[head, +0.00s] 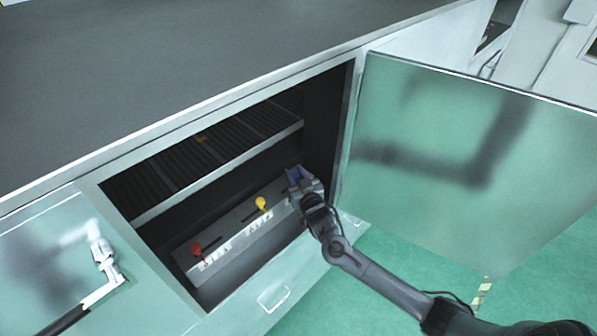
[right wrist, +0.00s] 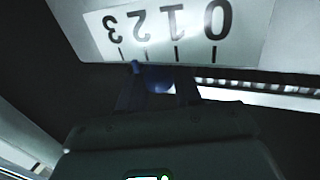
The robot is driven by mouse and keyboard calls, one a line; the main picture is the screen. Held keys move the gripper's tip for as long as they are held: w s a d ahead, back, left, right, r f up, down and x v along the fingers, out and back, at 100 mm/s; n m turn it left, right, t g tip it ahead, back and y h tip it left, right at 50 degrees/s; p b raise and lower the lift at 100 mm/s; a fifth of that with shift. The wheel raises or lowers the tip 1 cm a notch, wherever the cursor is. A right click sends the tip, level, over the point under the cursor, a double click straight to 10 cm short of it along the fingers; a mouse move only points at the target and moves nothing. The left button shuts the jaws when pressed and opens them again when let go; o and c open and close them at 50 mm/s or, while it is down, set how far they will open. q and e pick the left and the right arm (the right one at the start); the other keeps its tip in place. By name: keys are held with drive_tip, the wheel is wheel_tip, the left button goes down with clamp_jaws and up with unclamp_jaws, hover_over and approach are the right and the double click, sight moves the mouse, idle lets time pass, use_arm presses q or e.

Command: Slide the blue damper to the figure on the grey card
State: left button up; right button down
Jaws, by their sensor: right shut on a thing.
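The blue damper (right wrist: 157,80) has its knob between the fingers of my right gripper (right wrist: 158,92), which is shut on it. In the head view my right gripper (head: 295,178) is at the right end of the control panel, largely covering the blue damper (head: 296,174). In the right wrist view the white scale (right wrist: 165,28) appears upside down, with 3, 2, 1, 0 from left to right. The small blue pointer shows between the 3 and 2 marks, as seen from this angle. My left gripper (head: 98,244) is by the left cabinet front; its jaws are unclear. I cannot make out the grey card.
A red knob (head: 196,249) and a yellow knob (head: 261,203) stand on the same sloping panel (head: 228,222), left of my right gripper. A slatted shelf (head: 190,165) lies above. The cabinet door (head: 450,160) stands open on the right, close to my right arm.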

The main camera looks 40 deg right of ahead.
sight(283, 192)
drive_tip(key=a+p, duration=0.1)
drive_tip(key=a, duration=0.4)
drive_tip(key=shift+s+a, duration=0.15)
drive_tip(key=c, duration=1)
unclamp_jaws()
drive_tip(key=shift+a, duration=0.1)
drive_tip(key=shift+o, duration=0.3)
drive_tip(key=p+v, duration=0.1)
drive_tip(key=v, duration=0.9)
drive_tip(key=shift+s, duration=0.35)
